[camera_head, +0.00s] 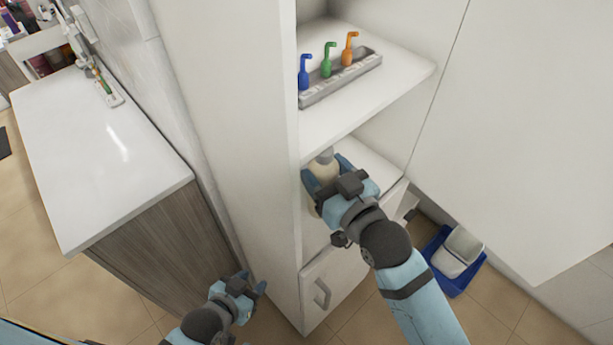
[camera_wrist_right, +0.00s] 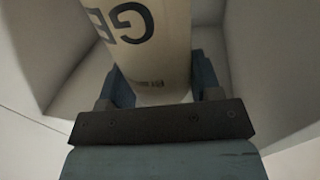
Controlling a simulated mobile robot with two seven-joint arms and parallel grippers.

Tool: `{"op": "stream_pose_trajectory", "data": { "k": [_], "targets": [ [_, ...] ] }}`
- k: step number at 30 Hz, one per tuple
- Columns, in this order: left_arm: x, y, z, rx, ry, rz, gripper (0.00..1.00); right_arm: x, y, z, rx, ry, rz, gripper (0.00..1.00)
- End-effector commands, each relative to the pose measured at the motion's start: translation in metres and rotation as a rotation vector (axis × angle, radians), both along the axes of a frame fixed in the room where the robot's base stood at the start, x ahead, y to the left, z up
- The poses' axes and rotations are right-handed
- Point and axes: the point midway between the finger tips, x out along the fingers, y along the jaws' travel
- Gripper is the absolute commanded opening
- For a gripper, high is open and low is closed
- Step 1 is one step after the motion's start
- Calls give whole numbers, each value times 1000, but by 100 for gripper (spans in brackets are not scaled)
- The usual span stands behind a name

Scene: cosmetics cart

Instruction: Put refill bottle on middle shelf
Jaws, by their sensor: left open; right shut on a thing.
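The refill bottle (camera_head: 323,172) is cream-coloured with a grey cap. It is inside the middle shelf (camera_head: 372,158) compartment of the white cabinet, below the upper shelf. My right gripper (camera_head: 325,178) is shut on it, with one finger on each side. In the right wrist view the bottle (camera_wrist_right: 150,45) shows dark lettering and sits between the fingers of the right gripper (camera_wrist_right: 158,88). Whether the bottle's base touches the shelf is hidden by my gripper. My left gripper (camera_head: 254,289) is open and empty, low in front of the cabinet's left side.
The upper shelf (camera_head: 395,78) holds a grey tray (camera_head: 342,77) with blue, green and orange pump tops. A white counter (camera_head: 105,150) stands left. A blue bin (camera_head: 455,262) with a white container is on the floor at right.

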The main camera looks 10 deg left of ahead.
Motion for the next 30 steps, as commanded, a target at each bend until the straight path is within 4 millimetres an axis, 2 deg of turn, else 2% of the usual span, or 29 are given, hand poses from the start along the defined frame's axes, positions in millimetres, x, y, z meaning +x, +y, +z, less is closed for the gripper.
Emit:
{"op": "stream_pose_trajectory", "data": {
  "k": [1,6,9,16,22,30],
  "targets": [
    [0,0,2,0,0,0,43,7,11,3,3,-1,0,25],
    [0,0,6,0,-1,0,43,26,40,2,1,-1,1,25],
    [1,0,7,-1,-4,0,43,25,39,-16,-3,3,0,25],
    [1,0,10,-2,-8,0,43,25,38,-35,-1,1,0,25],
    [1,0,11,-2,-9,0,43,25,38,-64,-2,1,-1,25],
    [1,-1,13,-2,-7,-1,43,27,41,-70,0,-1,-1,25]
  ]
}}
